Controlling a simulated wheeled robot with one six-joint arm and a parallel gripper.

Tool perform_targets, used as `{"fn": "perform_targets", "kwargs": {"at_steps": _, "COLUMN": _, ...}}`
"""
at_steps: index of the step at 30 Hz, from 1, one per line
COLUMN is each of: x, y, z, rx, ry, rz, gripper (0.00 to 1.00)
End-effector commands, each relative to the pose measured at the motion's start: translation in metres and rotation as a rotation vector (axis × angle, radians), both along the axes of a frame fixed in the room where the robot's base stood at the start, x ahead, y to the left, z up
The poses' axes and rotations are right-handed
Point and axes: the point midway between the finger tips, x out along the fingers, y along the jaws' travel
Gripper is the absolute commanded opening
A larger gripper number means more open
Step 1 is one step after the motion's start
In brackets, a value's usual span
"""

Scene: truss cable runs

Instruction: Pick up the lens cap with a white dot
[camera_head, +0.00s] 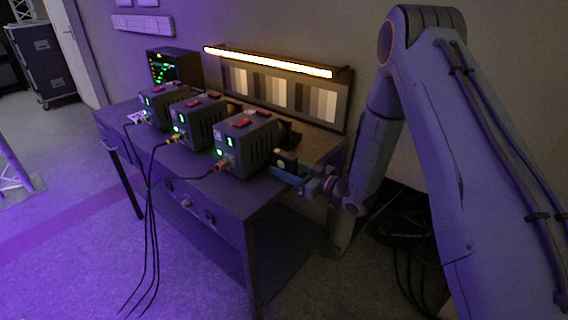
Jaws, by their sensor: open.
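My gripper (284,174) is at the right end of the desk, beside the nearest dark box unit. Its bluish fingers point left and are open. A small dark item with a pale spot (284,160) shows just behind the fingertips. It is too small to tell whether this is the lens cap with a white dot, or whether the fingers touch it. No other lens cap can be made out. The gripper and the boxes may hide part of the desk top there.
Several dark box units with red switches and green lights (244,143) stand in a row on the dark desk (225,196). Cables (152,215) hang over its front edge. A lit bar (268,62) and a grey-scale chart (282,92) stand behind. More cables (400,225) lie right of the desk.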

Motion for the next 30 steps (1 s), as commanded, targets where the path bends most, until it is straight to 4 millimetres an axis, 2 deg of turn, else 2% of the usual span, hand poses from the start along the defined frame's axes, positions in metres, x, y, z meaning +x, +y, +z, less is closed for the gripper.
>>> {"fn": "perform_targets", "kwargs": {"at_steps": 10, "x": 0.0047, "y": 0.0058, "z": -0.0014, "rx": -0.001, "ry": 0.002, "rz": -0.002, "gripper": 0.44}}
{"fn": "perform_targets", "kwargs": {"at_steps": 18, "x": 0.0047, "y": 0.0057, "z": -0.0012, "rx": 0.0, "ry": 0.001, "rz": -0.001, "gripper": 0.0}}
{"fn": "perform_targets", "kwargs": {"at_steps": 30, "x": 0.0052, "y": 0.0057, "z": 0.0064, "rx": -0.001, "ry": -0.002, "rz": -0.001, "gripper": 0.0}}
